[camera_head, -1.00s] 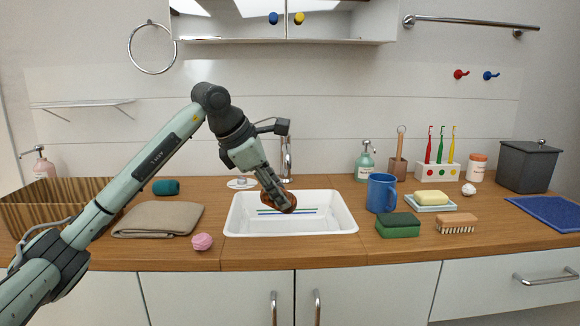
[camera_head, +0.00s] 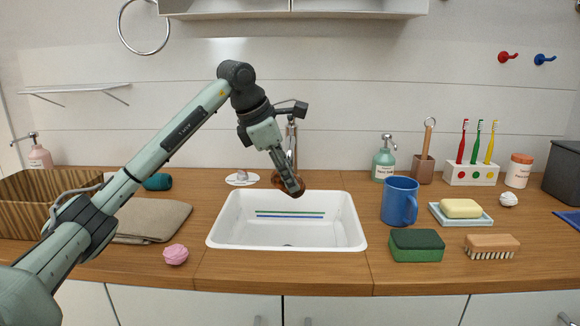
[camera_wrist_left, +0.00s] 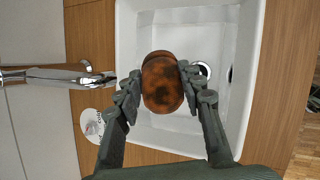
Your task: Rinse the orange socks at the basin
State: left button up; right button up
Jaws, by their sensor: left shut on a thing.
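The orange socks are a rolled, brown-orange bundle with dark patches (camera_wrist_left: 162,84). My left gripper (camera_wrist_left: 158,88) is shut on them, one finger on each side. In the head view the socks (camera_head: 277,181) are partly hidden behind my left gripper (camera_head: 297,188), above the back edge of the white basin (camera_head: 232,237). The silver tap (camera_head: 290,145) stands behind the gripper and is partly covered by it. In the wrist view the tap's spout (camera_wrist_left: 88,78) points toward the socks from the left, a little apart. I cannot tell whether water runs. My right gripper is not in view.
A folded towel (camera_head: 150,220) and pink ball (camera_head: 176,254) lie left.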

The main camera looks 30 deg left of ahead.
pick_arm(q)
notch_tip(320, 180, down, 3)
jog(key=shift+r, duration=0.1)
jog(key=shift+f, duration=5.5)
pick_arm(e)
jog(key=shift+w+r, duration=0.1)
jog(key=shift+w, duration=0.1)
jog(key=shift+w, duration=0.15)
pick_arm(q)
jog(key=shift+r, duration=0.1)
jog(key=shift+w+r, duration=0.1)
jog(key=shift+r, duration=7.1)
jog(key=shift+r, duration=0.1)
